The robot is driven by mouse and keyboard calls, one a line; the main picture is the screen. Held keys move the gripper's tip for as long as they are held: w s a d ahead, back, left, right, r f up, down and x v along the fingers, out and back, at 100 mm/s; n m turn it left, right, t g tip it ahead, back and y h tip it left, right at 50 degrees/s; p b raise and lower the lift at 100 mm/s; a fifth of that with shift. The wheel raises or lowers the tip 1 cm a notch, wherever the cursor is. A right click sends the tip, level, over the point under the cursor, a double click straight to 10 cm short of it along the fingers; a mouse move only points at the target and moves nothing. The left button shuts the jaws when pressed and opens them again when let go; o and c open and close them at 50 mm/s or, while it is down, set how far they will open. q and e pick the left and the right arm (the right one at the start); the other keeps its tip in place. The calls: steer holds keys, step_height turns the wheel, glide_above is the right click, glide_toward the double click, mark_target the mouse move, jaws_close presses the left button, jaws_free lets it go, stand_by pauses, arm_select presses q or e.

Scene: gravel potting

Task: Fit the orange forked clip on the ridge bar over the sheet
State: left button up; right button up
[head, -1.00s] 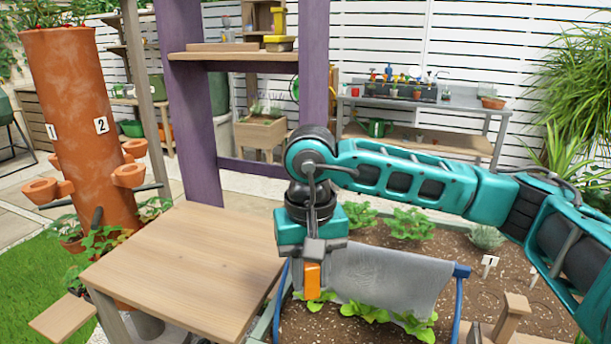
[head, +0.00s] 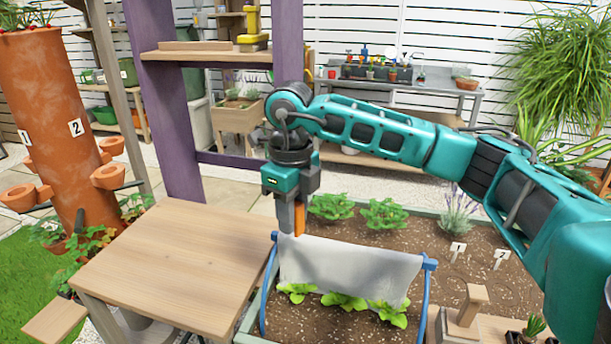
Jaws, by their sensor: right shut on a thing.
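The pale grey sheet (head: 350,272) hangs over the ridge bar of a small blue frame above the planted bed. The bar itself is mostly covered; its blue right end (head: 430,264) shows. My right gripper (head: 292,222) points down at the left end of the bar and is shut on the orange forked clip (head: 299,221). The clip is partly hidden by the gripper, and its lower end overlaps the sheet's upper left edge. I cannot tell whether it touches the bar. My left gripper is not in view.
A wooden table (head: 170,265) stands just left of the bed. Leafy plants (head: 345,300) grow under and before the sheet. A wooden post (head: 468,303) stands at the bed's front right. A purple upright (head: 170,110) rises behind the table.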

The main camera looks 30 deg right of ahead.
mark_target(306, 238)
steer(key=w+d+r+m+p, duration=0.2)
steer(key=d+r+m+p, duration=0.15)
steer(key=m, duration=1.05)
steer(key=shift+m, duration=0.3)
steer(key=f+b, duration=0.4)
steer(key=f, duration=0.1)
steer(key=shift+s+d+b, duration=0.2)
steer(key=shift+b, duration=0.15)
step_height(306, 238, down, 2)
steer(key=shift+b, duration=0.55)
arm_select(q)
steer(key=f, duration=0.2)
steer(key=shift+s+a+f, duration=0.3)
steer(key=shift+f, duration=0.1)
arm_select(e)
steer(key=shift+f, duration=0.15)
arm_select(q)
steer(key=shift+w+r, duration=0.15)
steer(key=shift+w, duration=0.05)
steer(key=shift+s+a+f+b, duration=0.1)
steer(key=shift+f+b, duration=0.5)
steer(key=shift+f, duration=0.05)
arm_select(e)
steer(key=shift+f, duration=1)
steer(key=o, duration=0.9)
steer(key=shift+o, duration=0.2)
